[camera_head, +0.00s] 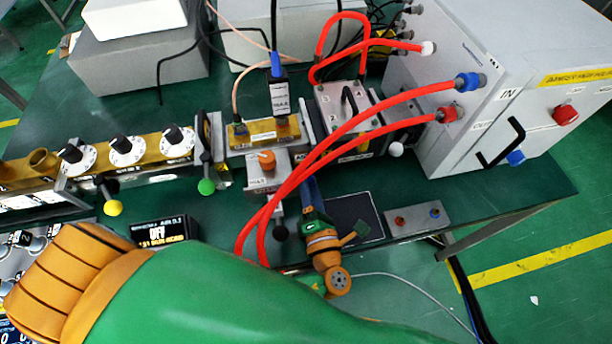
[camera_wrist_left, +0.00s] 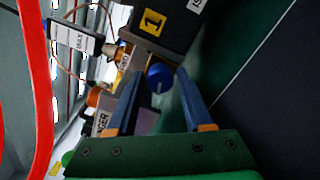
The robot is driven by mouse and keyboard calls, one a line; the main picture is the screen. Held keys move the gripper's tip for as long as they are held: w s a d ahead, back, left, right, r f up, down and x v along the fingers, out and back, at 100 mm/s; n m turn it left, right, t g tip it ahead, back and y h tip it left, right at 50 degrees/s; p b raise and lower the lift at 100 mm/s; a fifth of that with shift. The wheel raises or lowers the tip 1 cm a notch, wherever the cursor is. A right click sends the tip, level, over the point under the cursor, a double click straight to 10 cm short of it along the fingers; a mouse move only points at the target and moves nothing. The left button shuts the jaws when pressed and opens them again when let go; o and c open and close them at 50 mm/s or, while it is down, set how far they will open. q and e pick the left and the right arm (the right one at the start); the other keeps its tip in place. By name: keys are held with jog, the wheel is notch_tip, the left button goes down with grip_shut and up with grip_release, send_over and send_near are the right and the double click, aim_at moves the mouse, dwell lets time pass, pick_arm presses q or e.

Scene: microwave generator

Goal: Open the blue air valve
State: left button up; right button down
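A round blue knob (camera_wrist_left: 160,77), which looks like the blue air valve, shows in the left wrist view beside a dark block with a yellow "1" label. My left gripper (camera_wrist_left: 158,74) is open, with its blue fingers apart on either side of the knob. Contact cannot be told. In the head view my left gripper (camera_head: 309,188) reaches onto the bench below the red hoses, and I cannot make out the knob there. A blue knob (camera_head: 516,157) also sits on the front of the white box at right. My right gripper is not in view.
Red hoses (camera_head: 350,125) run from the white box (camera_head: 465,80) across the bench close to my left gripper. An orange knob (camera_head: 267,160) and a black-balled lever (camera_head: 280,228) stand left of it. A dark pad (camera_head: 355,214) lies right of it.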

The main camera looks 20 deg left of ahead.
pick_arm(q)
grip_shut()
jog(key=shift+n, duration=0.8)
jog(key=shift+o, duration=0.2)
grip_release()
jog(key=shift+a, duration=0.1)
jog(key=shift+w, duration=0.1)
